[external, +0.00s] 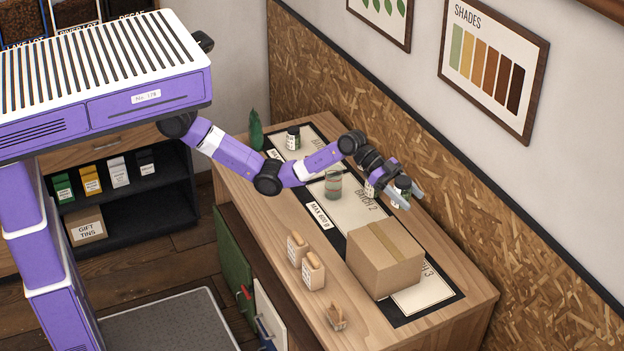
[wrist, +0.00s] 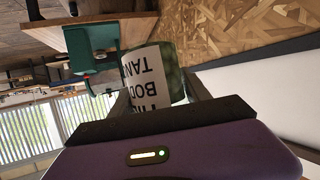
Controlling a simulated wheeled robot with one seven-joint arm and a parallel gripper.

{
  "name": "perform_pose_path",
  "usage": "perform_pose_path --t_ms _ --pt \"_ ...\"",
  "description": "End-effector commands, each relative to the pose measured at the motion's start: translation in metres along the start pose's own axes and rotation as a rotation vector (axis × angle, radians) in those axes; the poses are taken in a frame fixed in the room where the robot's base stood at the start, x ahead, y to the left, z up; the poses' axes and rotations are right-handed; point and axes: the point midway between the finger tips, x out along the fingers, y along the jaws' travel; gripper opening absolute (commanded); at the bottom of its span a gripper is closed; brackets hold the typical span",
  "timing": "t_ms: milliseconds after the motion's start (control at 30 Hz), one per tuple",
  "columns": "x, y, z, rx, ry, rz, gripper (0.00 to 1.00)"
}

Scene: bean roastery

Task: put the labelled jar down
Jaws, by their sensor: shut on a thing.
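A cardboard box (external: 384,260) covers part of the third panel. Two tan packets (external: 305,262) and a small wooden item (external: 337,318) are near the front edge. The chipboard wall (external: 440,190) is close behind.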

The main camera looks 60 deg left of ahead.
Motion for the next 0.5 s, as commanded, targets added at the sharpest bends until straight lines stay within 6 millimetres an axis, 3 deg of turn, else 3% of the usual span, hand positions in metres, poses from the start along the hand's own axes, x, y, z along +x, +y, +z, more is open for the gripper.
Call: perform_pose_path --t_ms 300,500 --pt "0.028 0.000 0.070 -0.002 -0.001 0.001 0.04" --pt "0.038 0.000 0.092 0.000 0.002 0.001 0.04"
